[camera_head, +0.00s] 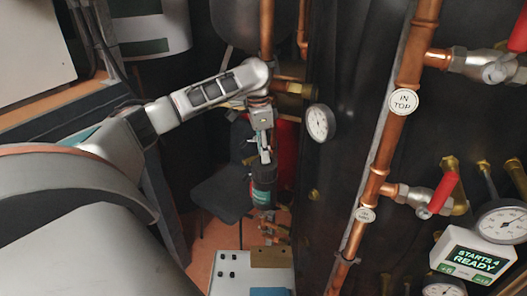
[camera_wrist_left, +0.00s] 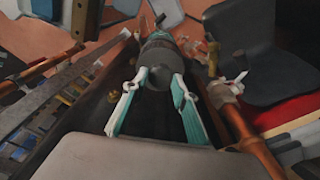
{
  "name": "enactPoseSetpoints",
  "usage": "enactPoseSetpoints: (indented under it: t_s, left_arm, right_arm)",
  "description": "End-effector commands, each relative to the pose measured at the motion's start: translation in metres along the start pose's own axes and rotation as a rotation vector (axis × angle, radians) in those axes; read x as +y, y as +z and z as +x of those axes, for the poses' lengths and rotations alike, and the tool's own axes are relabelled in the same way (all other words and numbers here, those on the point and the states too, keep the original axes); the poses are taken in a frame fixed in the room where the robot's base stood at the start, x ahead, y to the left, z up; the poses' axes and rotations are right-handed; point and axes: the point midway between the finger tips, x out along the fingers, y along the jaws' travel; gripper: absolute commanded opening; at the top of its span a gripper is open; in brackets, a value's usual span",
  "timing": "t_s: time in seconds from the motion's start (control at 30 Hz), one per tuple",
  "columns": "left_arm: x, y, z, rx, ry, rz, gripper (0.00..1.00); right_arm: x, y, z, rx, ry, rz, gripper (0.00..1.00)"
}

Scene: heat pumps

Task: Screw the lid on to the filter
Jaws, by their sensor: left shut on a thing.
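My left gripper (camera_head: 264,162) points down in the middle of the head view and is shut on a dark, rounded cylindrical part with a green band, apparently the filter's lid (camera_head: 262,193). In the left wrist view, the teal fingers of the gripper (camera_wrist_left: 158,78) hold the lid (camera_wrist_left: 157,62) from both sides, and its dark round end faces the camera. The filter body cannot be told apart from the fittings below and behind the held part. Whether the held part touches anything below it is unclear. My right gripper is not in view.
A copper pipe (camera_head: 392,140) with red-handled valves runs down the right. A round gauge (camera_head: 320,123) stands close right of my gripper. A dark chair (camera_head: 222,195) is behind it. A display (camera_head: 474,260) reads "STARTS 4 READY". Pipes also flank the gripper in the wrist view.

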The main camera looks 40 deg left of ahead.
Motion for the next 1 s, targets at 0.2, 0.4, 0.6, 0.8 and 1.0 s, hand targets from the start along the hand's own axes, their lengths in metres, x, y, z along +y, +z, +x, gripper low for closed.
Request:
enactPoseSetpoints:
  t_s: [0.2, 0.4, 0.6, 0.8, 1.0]
  left_arm:
    - [-0.0015, -0.0011, -0.002, 0.004, 0.013, 0.169, 0.05]
    - [-0.0015, -0.0011, -0.0022, 0.004, 0.013, 0.18, 0.05]
    - [-0.0013, -0.0009, -0.0017, 0.003, 0.014, 0.179, 0.47]
    - [-0.001, -0.0004, -0.0007, 0.001, 0.015, 0.179, 0.47]
    - [-0.0007, -0.0001, -0.0005, 0.001, 0.011, 0.137, 0.47]
  right_arm:
    - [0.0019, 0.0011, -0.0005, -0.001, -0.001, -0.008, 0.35]
    - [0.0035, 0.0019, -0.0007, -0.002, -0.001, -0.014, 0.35]
    - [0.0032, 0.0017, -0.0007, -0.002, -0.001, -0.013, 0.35]
    - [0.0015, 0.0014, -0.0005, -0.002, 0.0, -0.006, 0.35]
    - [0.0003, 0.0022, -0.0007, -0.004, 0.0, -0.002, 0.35]
